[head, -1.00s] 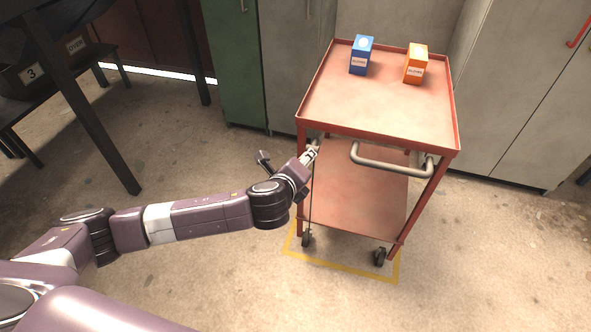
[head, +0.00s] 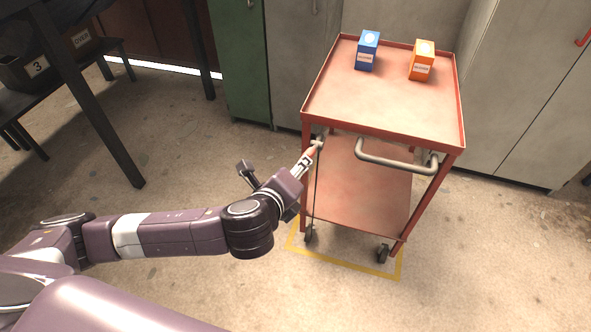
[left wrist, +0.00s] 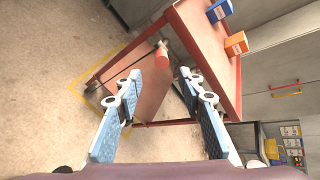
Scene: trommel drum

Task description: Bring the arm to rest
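My left arm reaches in from the left in the head view. Its gripper (head: 307,160) is in front of the near left corner of the red cart (head: 335,128), below the top tray. In the left wrist view the two fingers of this gripper (left wrist: 160,77) stand apart, with nothing held between them. A small reddish cylinder (left wrist: 186,71) shows near the right fingertip; I cannot tell whether it touches. My right gripper is not in view.
The cart carries a blue box (head: 367,51) and an orange box (head: 421,60) on top, and has a grey handle (head: 392,163). A dark table (head: 85,105) stands at left. Cabinets (head: 238,62) line the back. The floor before the cart is clear.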

